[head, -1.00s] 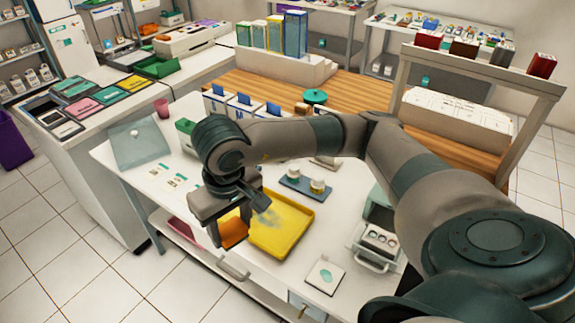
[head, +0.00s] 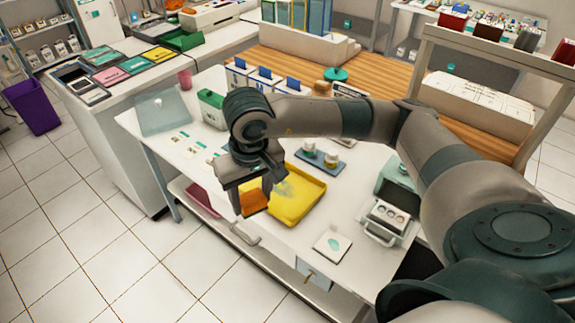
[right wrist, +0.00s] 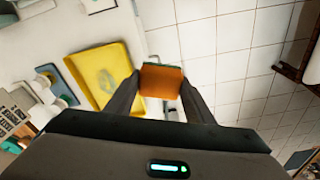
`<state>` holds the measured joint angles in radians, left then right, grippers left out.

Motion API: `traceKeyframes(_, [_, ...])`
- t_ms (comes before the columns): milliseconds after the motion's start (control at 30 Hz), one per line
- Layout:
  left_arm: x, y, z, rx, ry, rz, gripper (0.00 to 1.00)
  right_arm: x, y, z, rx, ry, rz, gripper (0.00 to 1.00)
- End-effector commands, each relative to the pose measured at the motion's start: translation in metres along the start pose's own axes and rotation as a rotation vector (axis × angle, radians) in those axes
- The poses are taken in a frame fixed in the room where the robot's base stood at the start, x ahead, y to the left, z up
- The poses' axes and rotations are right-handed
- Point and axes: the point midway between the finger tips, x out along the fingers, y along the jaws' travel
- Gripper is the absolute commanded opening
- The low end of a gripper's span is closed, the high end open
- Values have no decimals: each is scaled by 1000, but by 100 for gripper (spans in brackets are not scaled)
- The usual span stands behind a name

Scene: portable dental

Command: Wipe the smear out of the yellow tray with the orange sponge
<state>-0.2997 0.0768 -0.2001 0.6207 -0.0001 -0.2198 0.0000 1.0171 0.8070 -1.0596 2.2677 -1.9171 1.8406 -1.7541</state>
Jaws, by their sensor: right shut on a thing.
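The yellow tray (head: 308,203) lies on the white table and also shows in the right wrist view (right wrist: 82,66). A blue-grey smear (head: 287,188) is on its floor, partly behind my gripper in the head view; it also shows in the right wrist view (right wrist: 106,80). My right gripper (head: 254,205) is shut on the orange sponge (head: 253,202). The sponge, with a green layer along one edge, shows between the fingers in the right wrist view (right wrist: 161,82). It is held beside the tray, on its left side in the head view. My left gripper is not in view.
A blue pad with two small jars (head: 322,158) lies behind the tray. A white card (head: 332,245) is in front of it, and an open case (head: 385,220) stands to the right.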

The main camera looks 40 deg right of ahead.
Motion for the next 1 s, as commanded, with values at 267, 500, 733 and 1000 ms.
traceKeyframes(267, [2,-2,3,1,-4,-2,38,48,71,-61,237,-8,20,30])
traceKeyframes(500, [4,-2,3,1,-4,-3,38,79,138,-94,383,7,51,30])
traceKeyframes(733, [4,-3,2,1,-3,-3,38,88,161,-102,424,16,64,30])
traceKeyframes(1000, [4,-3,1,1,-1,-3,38,88,161,-102,424,16,64,30])
